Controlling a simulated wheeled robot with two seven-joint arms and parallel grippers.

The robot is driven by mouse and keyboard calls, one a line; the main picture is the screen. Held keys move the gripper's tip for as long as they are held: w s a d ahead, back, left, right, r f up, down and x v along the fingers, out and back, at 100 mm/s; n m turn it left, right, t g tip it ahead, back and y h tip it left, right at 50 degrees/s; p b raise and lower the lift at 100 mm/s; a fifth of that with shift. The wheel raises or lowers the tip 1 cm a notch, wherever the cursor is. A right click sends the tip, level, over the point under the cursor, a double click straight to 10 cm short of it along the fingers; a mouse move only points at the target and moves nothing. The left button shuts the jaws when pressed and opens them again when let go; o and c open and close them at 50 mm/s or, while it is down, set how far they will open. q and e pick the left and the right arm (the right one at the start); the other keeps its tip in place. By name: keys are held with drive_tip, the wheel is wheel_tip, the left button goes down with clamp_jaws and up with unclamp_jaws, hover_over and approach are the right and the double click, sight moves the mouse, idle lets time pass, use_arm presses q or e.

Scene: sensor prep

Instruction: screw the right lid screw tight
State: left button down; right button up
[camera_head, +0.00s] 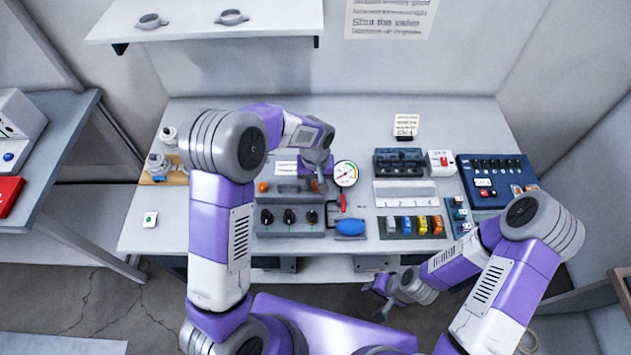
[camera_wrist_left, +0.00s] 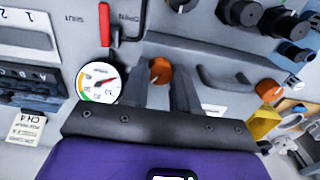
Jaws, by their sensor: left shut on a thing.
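The right lid screw (camera_wrist_left: 160,70), an orange knob, sits between the fingertips of my left gripper (camera_wrist_left: 163,80) in the left wrist view. My left gripper (camera_head: 322,178) is shut on it and hides it in the head view. The left lid screw (camera_head: 262,187), also orange, stands free at the lid's other end; it also shows in the left wrist view (camera_wrist_left: 268,89). The grey lid handle (camera_wrist_left: 222,80) lies between the two screws. My right gripper (camera_head: 382,297) hangs in front of the table's front edge, empty, its fingers apart.
A round gauge (camera_head: 345,173) stands just right of my left gripper. Colored blocks (camera_head: 408,225) and a blue panel (camera_head: 492,165) are further right. The table's front left is mostly clear.

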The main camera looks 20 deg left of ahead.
use_arm(q)
drive_tip(key=m, duration=0.3)
drive_tip(key=shift+m, duration=0.4)
drive_tip(key=m, duration=0.3)
drive_tip(key=shift+m, duration=0.3)
drive_tip(key=m, duration=0.3)
drive_tip(key=shift+m+p, duration=0.4)
drive_tip(key=m, duration=0.3)
drive_tip(key=shift+m+p, duration=0.3)
drive_tip(key=shift+p, duration=0.05)
drive_tip(key=m, duration=0.3)
drive_tip(key=shift+a+r+m+p, duration=0.1)
drive_tip(key=shift+m+p, duration=0.2)
drive_tip(key=shift+p, duration=0.1)
drive_tip(key=m+p, duration=0.1)
drive_tip(key=m, duration=0.2)
drive_tip(key=shift+w+m, duration=0.1)
drive_tip(key=shift+m, duration=0.2)
drive_tip(key=m+p, duration=0.2)
drive_tip(key=m, duration=0.4)
drive_tip(key=shift+m, duration=0.3)
